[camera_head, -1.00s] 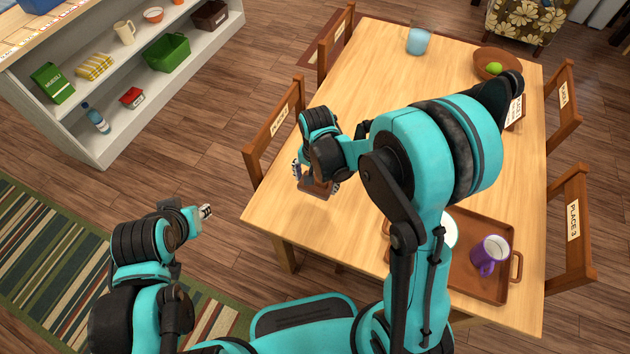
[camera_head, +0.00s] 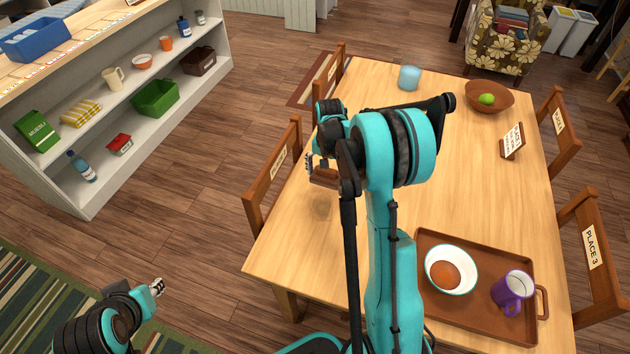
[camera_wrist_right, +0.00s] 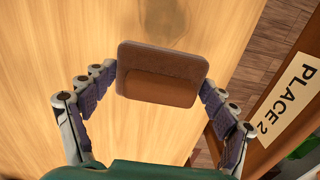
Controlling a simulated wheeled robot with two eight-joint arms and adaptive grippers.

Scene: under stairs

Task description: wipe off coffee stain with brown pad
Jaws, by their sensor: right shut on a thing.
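The brown pad (camera_head: 325,179) is in my right gripper (camera_head: 321,172), low over the left side of the table and partly hidden by my arm. In the right wrist view the pad (camera_wrist_right: 162,74) sits between the two fingers of the right gripper (camera_wrist_right: 160,82), which is shut on its sides. I cannot tell whether the pad touches the wood. A faint brownish patch, likely the coffee stain (camera_head: 320,207), shows on the tabletop just nearer than the pad. My left gripper (camera_head: 157,287) is over the floor, left of the table, too small to read.
The wooden table (camera_head: 460,190) holds a tray (camera_head: 470,315) with a white bowl (camera_head: 450,269) and purple mug (camera_head: 513,291) at near right. A blue cup (camera_head: 409,77), fruit bowl (camera_head: 489,97) and sign (camera_head: 512,140) stand farther back. Chairs (camera_head: 273,177) line the sides.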

